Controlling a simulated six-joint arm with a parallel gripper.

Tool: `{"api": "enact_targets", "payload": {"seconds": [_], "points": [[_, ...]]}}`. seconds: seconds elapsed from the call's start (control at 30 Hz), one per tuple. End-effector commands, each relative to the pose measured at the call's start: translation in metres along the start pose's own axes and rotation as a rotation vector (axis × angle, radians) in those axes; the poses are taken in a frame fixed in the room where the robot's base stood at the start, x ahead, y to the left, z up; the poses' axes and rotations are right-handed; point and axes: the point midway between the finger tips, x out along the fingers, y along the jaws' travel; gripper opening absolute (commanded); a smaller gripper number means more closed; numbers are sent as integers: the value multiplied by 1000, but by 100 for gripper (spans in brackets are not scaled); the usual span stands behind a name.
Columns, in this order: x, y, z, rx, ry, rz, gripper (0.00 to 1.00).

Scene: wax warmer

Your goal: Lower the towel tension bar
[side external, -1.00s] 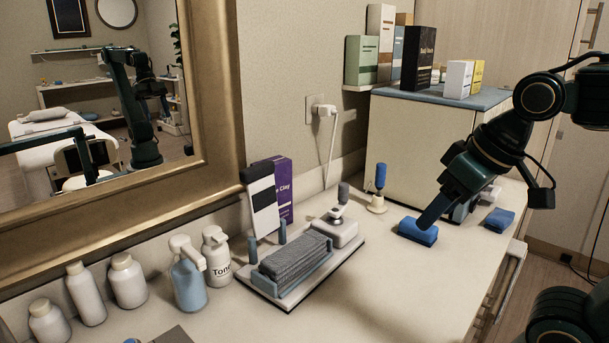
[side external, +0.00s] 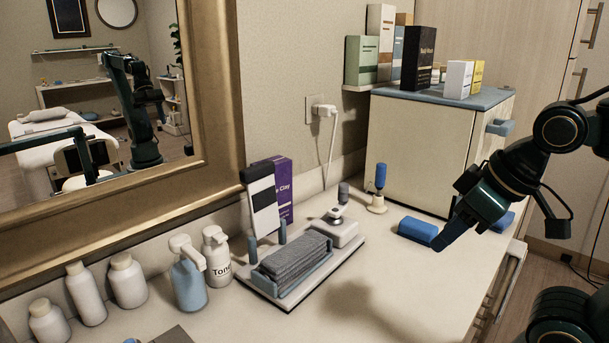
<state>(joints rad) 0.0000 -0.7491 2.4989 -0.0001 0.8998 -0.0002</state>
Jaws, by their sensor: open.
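The towel stand (side external: 268,293) is a pale base on the counter with a stack of folded grey towels (side external: 292,258) in a blue-grey cradle. A raised black-and-white flap (side external: 263,208) stands tilted at its back left; it appears to be the tension bar, but how it is attached is partly hidden. My gripper (side external: 441,246) is at the right, well apart from the stand, its fingers pointing down and left. It is open, with nothing visible between the fingers. It is beside the right end of a blue block (side external: 416,231); I cannot tell whether they touch.
A metal-knobbed unit (side external: 337,226) sits at the stand's back right. A blue-handled tool (side external: 379,186) stands upright behind the block. Bottles (side external: 189,280) line the left, below the mirror. A cabinet (side external: 420,150) stands behind my gripper.

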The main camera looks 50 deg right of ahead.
Motion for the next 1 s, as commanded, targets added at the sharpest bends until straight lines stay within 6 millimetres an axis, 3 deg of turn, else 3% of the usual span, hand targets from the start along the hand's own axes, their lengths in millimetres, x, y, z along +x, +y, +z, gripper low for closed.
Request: {"api": "enact_targets", "payload": {"seconds": [0.03,0.2,0.37,0.63,1.0], "points": [[0,0,-2,0,0,0,31],[-4,0,-17,-2,2,-1,0],[-10,-2,-50,-6,6,-4,0],[-14,-4,-129,-16,18,-10,0],[2,-10,-237,-30,37,-18,0]]}}
